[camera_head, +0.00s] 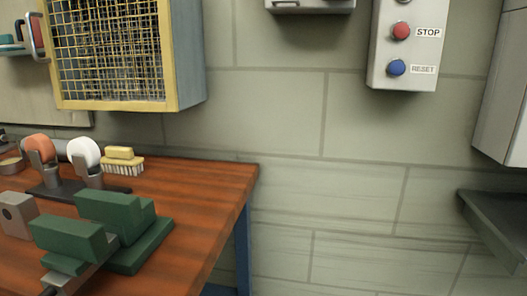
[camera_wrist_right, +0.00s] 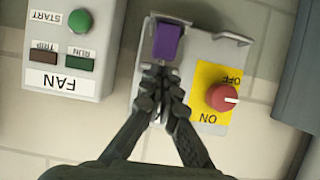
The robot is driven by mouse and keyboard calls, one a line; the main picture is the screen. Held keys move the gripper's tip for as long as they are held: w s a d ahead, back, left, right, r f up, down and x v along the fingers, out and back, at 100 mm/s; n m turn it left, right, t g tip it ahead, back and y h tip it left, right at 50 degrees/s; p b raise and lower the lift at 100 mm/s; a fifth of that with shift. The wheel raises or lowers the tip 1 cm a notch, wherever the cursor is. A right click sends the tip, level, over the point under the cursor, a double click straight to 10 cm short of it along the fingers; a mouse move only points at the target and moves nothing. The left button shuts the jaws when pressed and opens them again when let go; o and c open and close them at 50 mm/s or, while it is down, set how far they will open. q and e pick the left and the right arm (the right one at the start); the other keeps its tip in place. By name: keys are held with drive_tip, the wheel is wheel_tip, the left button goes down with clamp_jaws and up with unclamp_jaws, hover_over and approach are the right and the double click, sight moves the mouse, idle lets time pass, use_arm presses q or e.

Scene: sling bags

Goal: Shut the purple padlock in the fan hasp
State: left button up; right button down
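The purple padlock (camera_wrist_right: 168,42) shows in the right wrist view, just beyond my fingertips and in front of a pale metal plate. My right gripper (camera_wrist_right: 163,77) has its fingers drawn close together at the padlock's near edge and appears shut on it. The fingers hide the padlock's near end, so I cannot see its shackle or tell whether it passes through the hasp. The pale fan switch plate (camera_wrist_right: 146,92) carries a red knob (camera_wrist_right: 221,97) on a yellow OFF/ON label. My left gripper is in neither view.
In the right wrist view, a FAN box (camera_wrist_right: 68,50) with a green START button is beside the plate. The head view shows a wooden bench (camera_head: 215,183) with a green vise (camera_head: 110,225), a yellow mesh cage (camera_head: 110,55) and a STOP/RESET box (camera_head: 408,45). Bare wall lies between.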

wheel_tip(320, 180, up, 7)
drive_tip(key=p, duration=0.3)
idle(0.5)
